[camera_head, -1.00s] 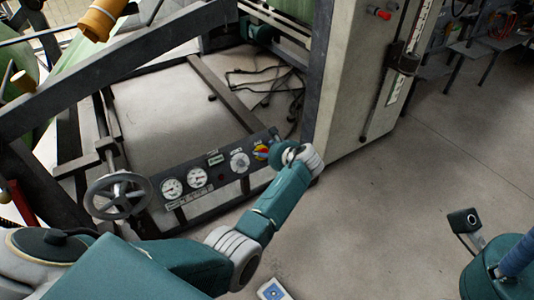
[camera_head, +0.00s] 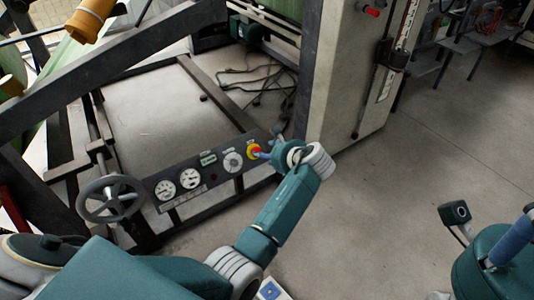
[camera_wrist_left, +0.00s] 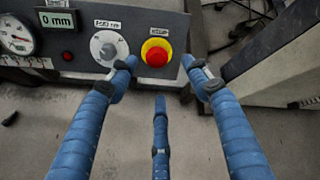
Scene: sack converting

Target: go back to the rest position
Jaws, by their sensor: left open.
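The control panel (camera_head: 211,176) shows in the head view, with dials and a red-and-yellow stop button (camera_head: 253,151). My left gripper (camera_head: 264,153) is beside that button, at the panel's right end. In the left wrist view my left gripper (camera_wrist_left: 159,74) has its blue fingers spread, with nothing between them. The stop button (camera_wrist_left: 155,53) shows beyond the fingertips, with a visible gap. My right gripper (camera_head: 512,244) is partly in view at the lower right; its fingertips are cut off or hidden.
A handwheel (camera_head: 111,198) is left of the panel. A dark diagonal beam (camera_head: 100,85) crosses the upper left. A pale machine column (camera_head: 345,75) rises just beyond my left gripper. Cables (camera_head: 262,83) lie on the floor behind the panel. The floor at right (camera_head: 400,190) is open.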

